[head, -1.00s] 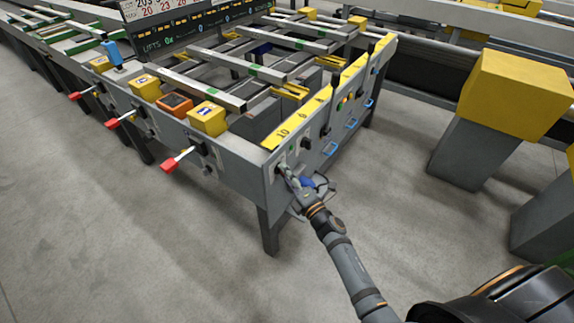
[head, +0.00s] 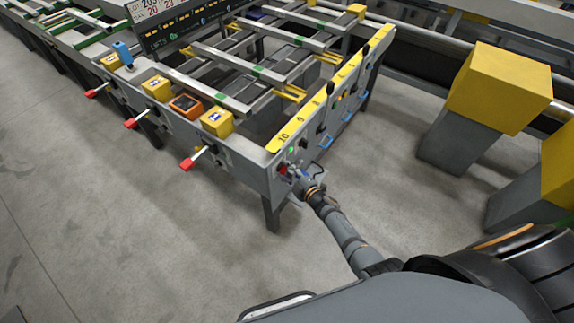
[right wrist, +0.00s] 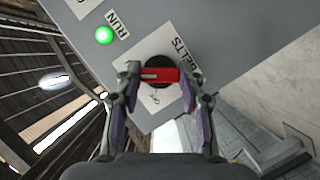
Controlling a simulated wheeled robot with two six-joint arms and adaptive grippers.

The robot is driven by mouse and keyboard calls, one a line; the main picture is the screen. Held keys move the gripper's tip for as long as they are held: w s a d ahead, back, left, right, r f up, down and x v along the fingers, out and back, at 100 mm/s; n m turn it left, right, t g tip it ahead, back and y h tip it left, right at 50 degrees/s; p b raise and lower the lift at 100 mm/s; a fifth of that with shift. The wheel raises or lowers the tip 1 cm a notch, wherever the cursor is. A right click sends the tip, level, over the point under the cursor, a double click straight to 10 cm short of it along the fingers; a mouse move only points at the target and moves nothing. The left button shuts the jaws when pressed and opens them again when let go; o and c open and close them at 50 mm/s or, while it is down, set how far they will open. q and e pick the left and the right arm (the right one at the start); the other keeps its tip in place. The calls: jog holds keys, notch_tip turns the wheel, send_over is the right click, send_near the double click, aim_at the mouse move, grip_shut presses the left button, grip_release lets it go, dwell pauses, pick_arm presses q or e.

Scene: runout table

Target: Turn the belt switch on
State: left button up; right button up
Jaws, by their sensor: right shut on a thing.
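The belt switch is a red handle (right wrist: 158,75) on a round black base, on a white plate (right wrist: 150,100) lettered "BELTS" in the right wrist view. The handle lies level across that picture. My right gripper (right wrist: 162,76) is shut on it, one finger at each end. In the head view the red switch (head: 283,169) shows on the grey end panel of the table, with my right gripper (head: 298,181) at it. A green lamp (right wrist: 104,36) beside the word "RUN" glows. My left gripper is not in view.
The runout table's end panel (head: 262,184) carries a yellow numbered strip (head: 322,98). Red-tipped levers (head: 187,164) stick out along its left side. Yellow-topped grey posts (head: 503,88) stand at right. The floor (head: 110,230) at front left is clear.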

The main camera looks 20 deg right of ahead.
jog(key=shift+m+g+y+p, duration=0.3)
jog(key=shift+m+g+p, duration=0.1)
jog(key=shift+m+p, duration=0.5)
jog(key=o, duration=1.2)
jog(key=shift+c, duration=0.2)
jog(key=v, duration=1.2)
